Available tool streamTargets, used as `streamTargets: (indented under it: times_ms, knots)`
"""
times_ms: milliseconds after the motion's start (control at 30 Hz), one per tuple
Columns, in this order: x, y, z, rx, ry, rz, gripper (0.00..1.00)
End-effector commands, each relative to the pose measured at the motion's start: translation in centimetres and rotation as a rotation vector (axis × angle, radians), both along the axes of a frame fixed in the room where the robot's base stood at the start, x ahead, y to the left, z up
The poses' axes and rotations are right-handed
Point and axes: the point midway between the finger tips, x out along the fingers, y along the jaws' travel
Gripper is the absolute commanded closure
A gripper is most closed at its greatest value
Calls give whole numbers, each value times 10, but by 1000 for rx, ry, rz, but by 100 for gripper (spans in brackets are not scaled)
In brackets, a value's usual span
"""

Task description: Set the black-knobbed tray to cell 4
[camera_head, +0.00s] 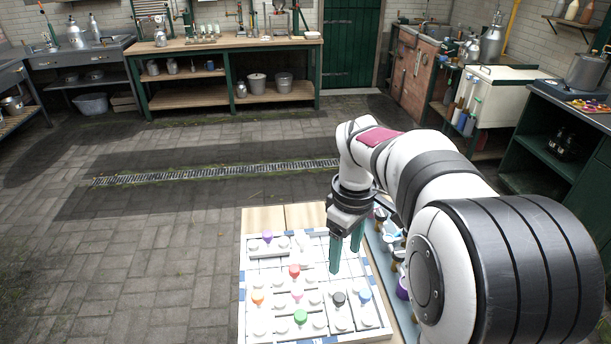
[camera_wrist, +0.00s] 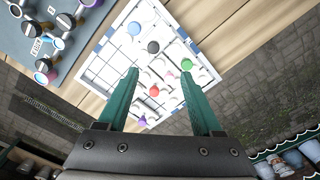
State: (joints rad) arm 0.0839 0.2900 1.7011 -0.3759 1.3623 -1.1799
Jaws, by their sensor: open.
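The black knob (camera_head: 339,299) stands on a pale tray at the front right of a white gridded board (camera_head: 383,329). In the wrist view the black knob (camera_wrist: 153,47) shows beyond my fingertips, between the blue and green knobs. My gripper (camera_head: 346,260) is open and empty, with its green fingers pointing down above the right part of the board, behind the black knob. In the wrist view my open gripper (camera_wrist: 160,73) frames part of the board between its fingers. I cannot read any cell numbers, so I cannot tell which cell is 4.
The board also carries purple (camera_head: 267,237), red (camera_head: 294,271), orange (camera_head: 257,297), pink (camera_head: 297,296), green (camera_head: 300,317) and blue (camera_head: 364,293) knobs, with white pegs among them. A grey panel (camera_wrist: 78,18) with several dark-topped jars lies beside the board.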

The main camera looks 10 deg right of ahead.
Motion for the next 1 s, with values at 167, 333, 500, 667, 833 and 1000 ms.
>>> streamTargets:
  times_ms: [167,333,500,667,833,1000]
  knots:
    - [15,-6,-21,-10,0,84,33]
    - [13,-5,-70,-9,5,81,33]
    - [13,-5,-120,-8,4,80,33]
    - [14,-5,-150,-8,0,79,33]
    - [14,-5,-163,-8,-1,78,33]
    - [14,-5,-164,-9,-3,78,33]
